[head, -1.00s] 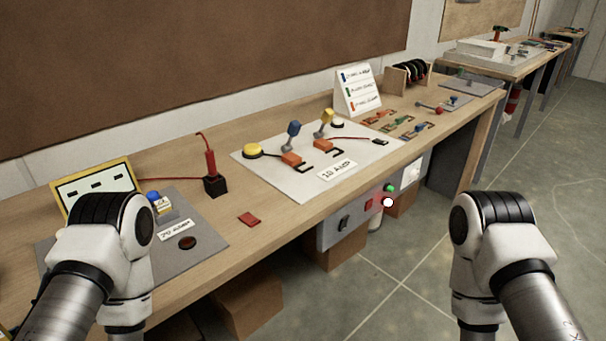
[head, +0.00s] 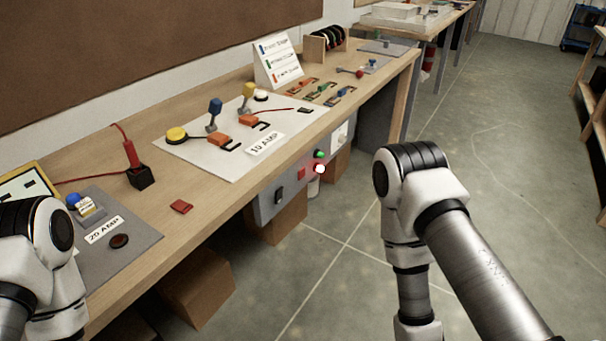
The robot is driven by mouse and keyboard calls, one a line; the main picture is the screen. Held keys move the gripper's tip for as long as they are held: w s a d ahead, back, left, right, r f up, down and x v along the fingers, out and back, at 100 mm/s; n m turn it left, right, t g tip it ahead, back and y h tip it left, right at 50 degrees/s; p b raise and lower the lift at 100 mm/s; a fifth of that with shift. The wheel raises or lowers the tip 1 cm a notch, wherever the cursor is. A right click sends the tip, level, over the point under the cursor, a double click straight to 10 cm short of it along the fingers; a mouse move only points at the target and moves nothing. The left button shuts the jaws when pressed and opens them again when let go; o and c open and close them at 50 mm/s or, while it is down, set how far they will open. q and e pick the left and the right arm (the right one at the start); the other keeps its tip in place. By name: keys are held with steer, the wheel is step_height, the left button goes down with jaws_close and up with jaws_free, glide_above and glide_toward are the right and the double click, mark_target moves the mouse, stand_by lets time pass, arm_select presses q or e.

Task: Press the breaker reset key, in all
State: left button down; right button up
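A grey panel (head: 261,209) hangs under the front edge of the workbench (head: 213,207). It carries a dark rocker switch (head: 279,196), a small red key (head: 301,174), a green lamp (head: 320,154) and a bright white-and-red lamp (head: 320,169). No label there is readable, so I cannot tell for certain which part is the breaker reset key. Only links of my two arms show, the left at the lower left and the right at centre right. Both grippers are out of view. Neither visible arm link touches the panel.
On the bench are a grey "20 AMP" board (head: 146,237), a loose red piece (head: 181,207), a white "10 AMP" board (head: 190,156) and a label stand (head: 277,62). Cardboard boxes (head: 198,289) stand below. The floor at right is open.

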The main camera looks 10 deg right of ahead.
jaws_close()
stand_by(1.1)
